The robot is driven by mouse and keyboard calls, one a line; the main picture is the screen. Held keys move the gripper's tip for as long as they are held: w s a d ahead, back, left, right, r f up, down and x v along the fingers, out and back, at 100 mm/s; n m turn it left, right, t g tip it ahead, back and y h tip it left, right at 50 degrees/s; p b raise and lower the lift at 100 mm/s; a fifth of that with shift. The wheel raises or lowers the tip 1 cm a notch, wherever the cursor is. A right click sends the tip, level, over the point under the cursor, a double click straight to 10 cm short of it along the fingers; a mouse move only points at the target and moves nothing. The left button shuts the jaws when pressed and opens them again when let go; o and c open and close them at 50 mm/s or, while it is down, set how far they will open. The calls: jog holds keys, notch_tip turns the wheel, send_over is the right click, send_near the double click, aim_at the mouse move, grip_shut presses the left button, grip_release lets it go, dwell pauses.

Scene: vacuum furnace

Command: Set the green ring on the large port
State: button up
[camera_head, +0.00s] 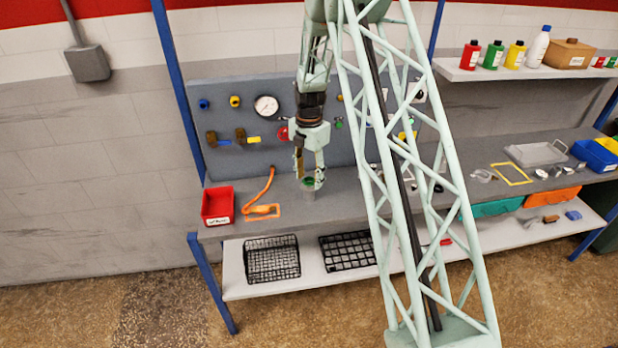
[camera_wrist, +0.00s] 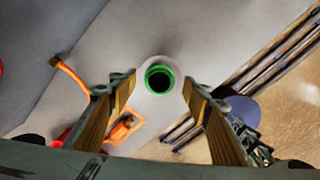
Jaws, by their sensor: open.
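The green ring (camera_wrist: 159,67) lies on top of a grey, round upright port (camera_wrist: 149,84), around its dark opening, in the wrist view. I cannot tell whether it is fully seated. In the head view the green ring (camera_head: 309,182) shows at the top of the grey port (camera_head: 308,194), near the front of the bench. My gripper (camera_head: 307,180) points down just above the port. In the wrist view its two fingers (camera_wrist: 153,90) are spread wide, one on each side of the ring, with a gap to it.
A red bin (camera_head: 218,206) and an orange hose tool (camera_head: 262,208) lie left of the port. A panel (camera_head: 255,140) with valves and a gauge stands behind. Black wire baskets (camera_head: 271,259) sit on the lower shelf. The right part of the bench holds trays and small parts.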

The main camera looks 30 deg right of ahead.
jog(key=shift+r, duration=0.1)
notch_tip(320, 180, up, 12)
dwell(1.0)
dwell(0.7)
